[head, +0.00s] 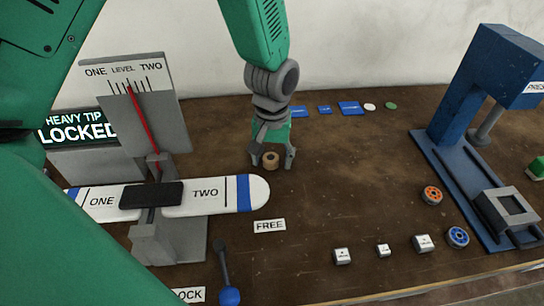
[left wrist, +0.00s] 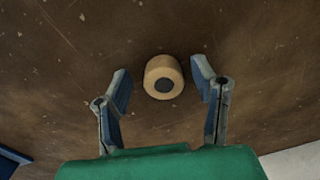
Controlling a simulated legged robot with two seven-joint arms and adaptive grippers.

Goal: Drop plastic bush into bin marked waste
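A tan ring-like piece (head: 270,160), which looks like the plastic bush, is on the brown table. In the left wrist view the bush (left wrist: 163,70) is a short tan cylinder with a dark centre hole. My left gripper (head: 273,157) points down over it, open, with one finger on each side. In the left wrist view the gripper (left wrist: 160,78) shows gaps between both fingers and the bush. No bin marked waste is in view. My right gripper is not in view.
A balance with a board marked ONE and TWO (head: 205,193) stands left of the bush, near a FREE label (head: 269,226). Small marked weights (head: 342,256) and orange (head: 432,195) and blue (head: 458,237) wheels lie front right. A blue press (head: 452,120) stands at right.

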